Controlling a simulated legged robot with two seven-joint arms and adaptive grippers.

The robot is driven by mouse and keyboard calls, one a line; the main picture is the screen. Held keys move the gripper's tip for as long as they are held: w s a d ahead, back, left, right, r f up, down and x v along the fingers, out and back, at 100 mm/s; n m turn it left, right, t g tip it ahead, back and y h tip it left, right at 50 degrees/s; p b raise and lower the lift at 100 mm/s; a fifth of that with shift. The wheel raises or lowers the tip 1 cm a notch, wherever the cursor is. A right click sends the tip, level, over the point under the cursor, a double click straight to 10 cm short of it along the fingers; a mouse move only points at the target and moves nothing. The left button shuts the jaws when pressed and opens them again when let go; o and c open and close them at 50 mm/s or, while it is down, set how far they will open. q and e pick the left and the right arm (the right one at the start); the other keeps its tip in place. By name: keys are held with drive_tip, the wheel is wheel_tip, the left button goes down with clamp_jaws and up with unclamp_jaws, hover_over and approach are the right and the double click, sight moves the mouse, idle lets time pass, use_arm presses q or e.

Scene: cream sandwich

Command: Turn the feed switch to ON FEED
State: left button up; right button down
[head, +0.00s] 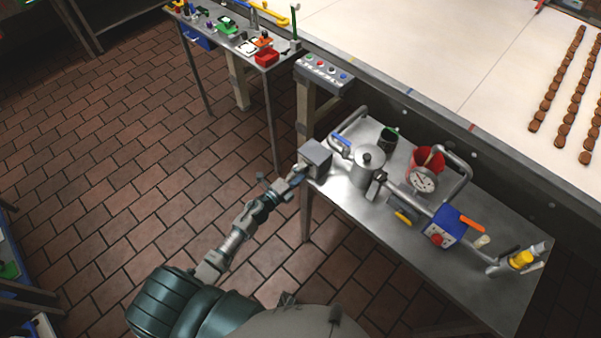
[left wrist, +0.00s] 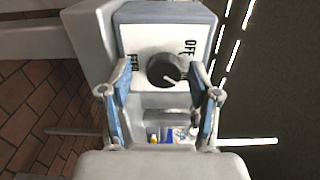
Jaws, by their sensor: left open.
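The feed switch is a black round knob (left wrist: 163,70) on a white plate of a grey box (left wrist: 165,14). In the left wrist view "OFF" is printed at the plate's right and a partly legible "FEED" label at its left. A pale mark on the knob points to the lower right, towards neither word clearly. In the head view the grey box (head: 316,157) sits at the left corner of the metal table. My left gripper (head: 298,173) is open close to the box; in its wrist view the fingertips (left wrist: 158,92) stand either side of the knob, apart from it. My right gripper is not in view.
The metal table (head: 341,205) also bears a steel pot (head: 368,166), a gauge (head: 423,179), pipes and a blue box with a red button (head: 440,232). A button panel (head: 324,72) is behind. Open tiled floor (head: 120,170) lies to the left.

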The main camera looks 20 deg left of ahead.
use_arm(q)
drive_tip(key=v, duration=1.2)
drive_tip(key=s+a+f+n+g+y, duration=0.1)
drive_tip(key=s+f+n+g+y, duration=0.2)
drive_tip(key=f, duration=0.6)
drive_tip(key=s+a+f+n+g+y, duration=0.1)
drive_tip(key=s+f+n, duration=0.2)
drive_tip(key=f+n, duration=0.35)
drive_tip(key=s+a+f+n+g+y, duration=0.1)
drive_tip(key=s+f+n+g+y, duration=0.15)
drive_tip(key=f, duration=0.85)
drive_tip(key=s+d+f+n+g, duration=0.2)
drive_tip(key=s+f, duration=0.4)
drive_tip(key=s, duration=0.3)
drive_tip(key=s+d+f+n+g, duration=0.3)
drive_tip(key=s+f, duration=0.3)
drive_tip(key=s, duration=0.3)
drive_tip(key=s+d+f+n+g, duration=0.3)
drive_tip(key=s+f, duration=0.3)
drive_tip(key=s, duration=0.3)
drive_tip(key=shift+s+g, duration=0.25)
drive_tip(key=shift+g, duration=0.4)
drive_tip(key=shift+w, duration=0.1)
